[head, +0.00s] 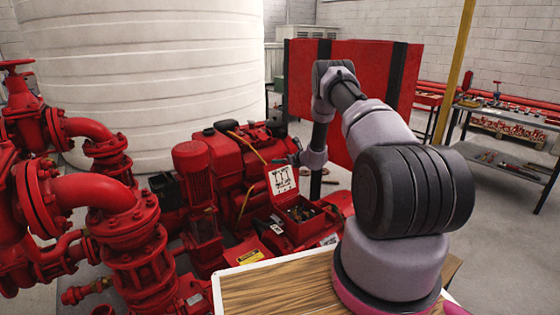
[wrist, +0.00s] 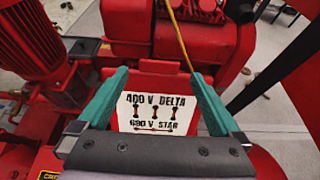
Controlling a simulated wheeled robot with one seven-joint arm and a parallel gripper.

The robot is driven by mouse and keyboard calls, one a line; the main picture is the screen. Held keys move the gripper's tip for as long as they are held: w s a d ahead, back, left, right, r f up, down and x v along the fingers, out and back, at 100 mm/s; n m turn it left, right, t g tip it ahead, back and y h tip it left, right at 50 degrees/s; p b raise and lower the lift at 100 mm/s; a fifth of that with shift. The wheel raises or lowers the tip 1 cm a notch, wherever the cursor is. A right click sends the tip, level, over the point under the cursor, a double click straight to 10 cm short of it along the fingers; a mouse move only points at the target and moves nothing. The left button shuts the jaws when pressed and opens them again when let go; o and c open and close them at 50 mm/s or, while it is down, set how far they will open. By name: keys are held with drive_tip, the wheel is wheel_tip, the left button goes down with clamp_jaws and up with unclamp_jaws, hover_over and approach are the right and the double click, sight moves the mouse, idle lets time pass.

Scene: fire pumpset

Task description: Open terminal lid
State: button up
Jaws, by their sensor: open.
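The terminal lid (head: 283,180) is a red flap with a white wiring diagram on its inner face. It stands raised at the back of the red terminal box (head: 297,232), whose open top shows small terminals inside. In the wrist view the lid's white label (wrist: 155,112) reads "400 V DELTA" and "690 V STAR". My gripper (wrist: 160,74) has two teal fingers spread apart, one on each side of the lid. I cannot tell whether either finger touches it. In the head view the gripper is small and partly hidden by my arm, just above and behind the lid.
Red pipes and valves (head: 120,215) fill the left side. A red motor (head: 195,185) and the pump engine (head: 235,160) stand beside and behind the box. A wooden-topped surface (head: 280,290) lies in front. A yellow cable (wrist: 180,38) runs behind the lid.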

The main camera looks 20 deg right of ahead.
sight(280, 169)
drive_tip(key=shift+x, duration=1.5)
drive_tip(key=shift+a, duration=0.1)
clamp_jaws()
drive_tip(key=s+d+t+y, duration=0.1)
drive_tip(key=s+d+t, duration=0.1)
drive_tip(key=s, duration=0.5)
drive_tip(key=shift+s+d+r+t, duration=0.2)
drive_tip(key=shift+s+d+t, duration=0.05)
drive_tip(key=shift+d+t, duration=0.05)
unclamp_jaws()
drive_tip(key=shift+f, duration=0.1)
